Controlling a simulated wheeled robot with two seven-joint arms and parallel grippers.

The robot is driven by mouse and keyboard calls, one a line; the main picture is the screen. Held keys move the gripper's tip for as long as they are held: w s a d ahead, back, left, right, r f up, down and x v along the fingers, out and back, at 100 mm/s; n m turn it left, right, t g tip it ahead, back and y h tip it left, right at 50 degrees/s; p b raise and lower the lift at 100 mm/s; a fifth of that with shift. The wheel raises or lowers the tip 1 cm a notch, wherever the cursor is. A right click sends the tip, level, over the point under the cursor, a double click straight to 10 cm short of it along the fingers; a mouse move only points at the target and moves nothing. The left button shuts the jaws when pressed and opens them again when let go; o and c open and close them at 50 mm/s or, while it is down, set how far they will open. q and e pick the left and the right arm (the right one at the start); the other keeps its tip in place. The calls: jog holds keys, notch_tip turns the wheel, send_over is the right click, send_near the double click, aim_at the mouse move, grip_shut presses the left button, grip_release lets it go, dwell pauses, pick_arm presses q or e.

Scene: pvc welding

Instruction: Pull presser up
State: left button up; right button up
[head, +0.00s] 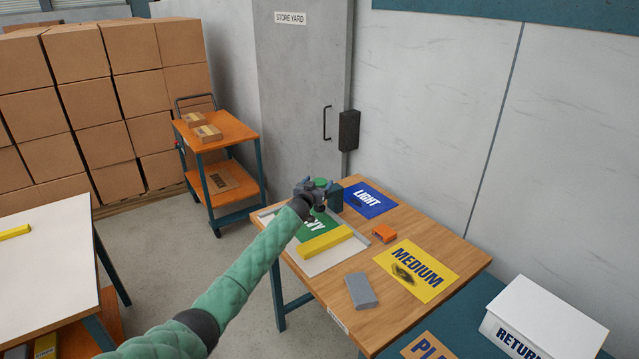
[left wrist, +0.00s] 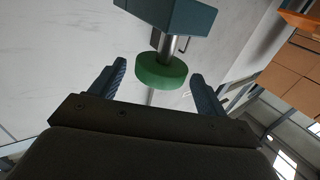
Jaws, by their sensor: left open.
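The presser shows in the left wrist view as a dark teal block (left wrist: 175,14) with a metal rod (left wrist: 166,46) and a green round disc (left wrist: 161,73) on the rod's end. In the head view its green disc (head: 320,183) and teal block (head: 336,198) stand at the table's far left corner. My left gripper (head: 312,190) is at the disc. In the left wrist view its two fingers (left wrist: 155,88) are apart, one on each side of the disc, with gaps visible. My right gripper is in neither view.
On the wooden table (head: 440,262) lie a yellow bar (head: 325,242), an orange piece (head: 384,233), a grey block (head: 361,291), a blue LIGHT sheet (head: 380,207) and a yellow MEDIUM sheet (head: 444,265). A white box (head: 548,313) is front right. An orange cart (head: 238,130) stands behind left.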

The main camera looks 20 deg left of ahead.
pick_arm(q)
jog(key=shift+s+a+b, duration=0.2)
jog(key=shift+s+b, duration=0.45)
jog(key=shift+s, duration=2.05)
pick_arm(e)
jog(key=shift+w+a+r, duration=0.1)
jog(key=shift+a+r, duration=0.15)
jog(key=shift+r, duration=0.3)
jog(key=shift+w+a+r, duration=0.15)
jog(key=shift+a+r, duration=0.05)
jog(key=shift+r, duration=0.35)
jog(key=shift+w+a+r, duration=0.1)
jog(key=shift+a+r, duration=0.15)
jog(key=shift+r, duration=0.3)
